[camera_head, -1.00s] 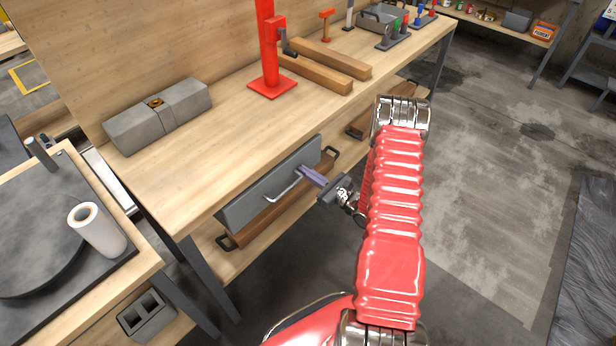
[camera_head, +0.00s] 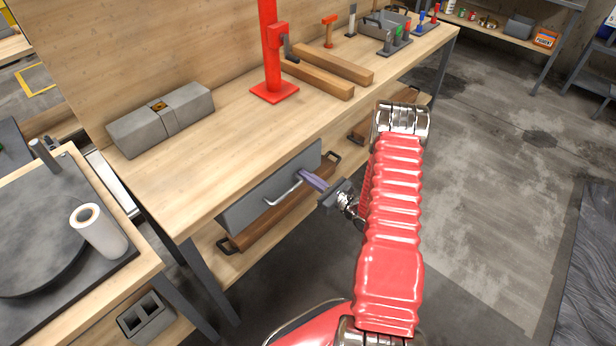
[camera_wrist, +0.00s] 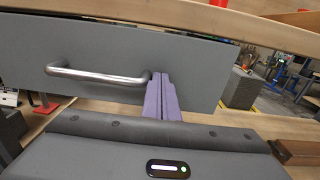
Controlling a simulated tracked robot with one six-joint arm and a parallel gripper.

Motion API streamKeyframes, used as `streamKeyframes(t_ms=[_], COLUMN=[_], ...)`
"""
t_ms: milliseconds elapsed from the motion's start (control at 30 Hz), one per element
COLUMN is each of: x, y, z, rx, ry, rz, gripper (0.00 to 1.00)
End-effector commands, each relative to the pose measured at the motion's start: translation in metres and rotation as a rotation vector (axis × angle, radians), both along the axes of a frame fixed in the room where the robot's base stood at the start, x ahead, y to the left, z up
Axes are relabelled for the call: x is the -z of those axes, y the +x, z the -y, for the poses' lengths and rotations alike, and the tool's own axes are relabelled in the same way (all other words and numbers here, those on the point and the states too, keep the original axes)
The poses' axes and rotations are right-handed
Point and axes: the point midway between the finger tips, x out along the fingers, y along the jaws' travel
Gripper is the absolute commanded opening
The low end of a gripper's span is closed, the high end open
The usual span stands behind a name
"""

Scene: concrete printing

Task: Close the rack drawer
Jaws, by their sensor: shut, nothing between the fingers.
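The rack drawer has a flat grey front (camera_head: 270,190) under the wooden workbench top. Its front also fills the upper part of the wrist view (camera_wrist: 110,50). A silver bar handle (camera_head: 283,193) is fixed to it and shows in the wrist view (camera_wrist: 95,74). My gripper (camera_head: 306,176) is shut and empty. Its purple fingers (camera_wrist: 161,82) point at the drawer front, just right of the handle's right end, and appear to touch the front. The drawer's inside is hidden, and its upper edge lies close under the bench top's edge.
A brown wooden piece with dark handles (camera_head: 275,218) lies on the shelf below the drawer. The bench top carries a grey block (camera_head: 160,118), a red stand (camera_head: 275,88) and wooden beams (camera_head: 318,78). The floor to the right is open.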

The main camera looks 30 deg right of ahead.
Motion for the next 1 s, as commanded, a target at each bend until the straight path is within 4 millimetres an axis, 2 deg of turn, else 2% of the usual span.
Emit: streamKeyframes(t_ms=[700,1000], x=[0.003,0.003], y=[-0.097,-0.116], z=[0.033,0.039], rx=[0.008,0.005], ry=[0.012,0.010], rz=[-0.005,-0.004], gripper=[0.00,0.00])
